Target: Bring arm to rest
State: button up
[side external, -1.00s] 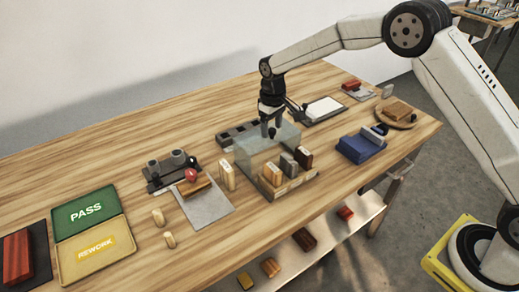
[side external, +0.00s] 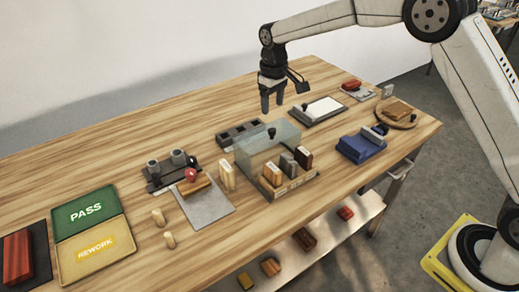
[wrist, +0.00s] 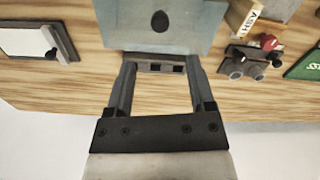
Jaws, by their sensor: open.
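My gripper (side external: 272,102) is open and empty in the side external view, held in the air above the table behind the clear box. In the wrist view my gripper's two fingers (wrist: 158,66) stand apart with nothing between them. The clear box (side external: 258,146) has a dark knob (side external: 271,132) on its top and several small wooden blocks at its front. In the wrist view the box's top (wrist: 190,28) and its dark knob (wrist: 159,21) show beyond the fingertips. The gripper is apart from the box and knob.
A dark slotted rack (side external: 238,134) lies behind the box. A white-topped board (side external: 318,110) and a blue block (side external: 360,148) lie to the right. A grey sheet (side external: 210,212) and the PASS tray (side external: 86,212) lie to the left.

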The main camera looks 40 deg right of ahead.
jog(key=shift+s+d, duration=0.2)
jog(key=shift+s, duration=0.25)
jog(key=s+d+f+m+t, duration=0.1)
jog(key=s+d, duration=0.1)
jog(key=s, duration=1.1)
jog(key=s+d+f+m+t, duration=0.1)
jog(key=s+d+f, duration=0.1)
jog(key=s, duration=1.1)
jog(key=shift+s+d+f+m+t, duration=0.2)
jog(key=shift+s+d+m+t, duration=0.15)
jog(key=shift+d, duration=0.15)
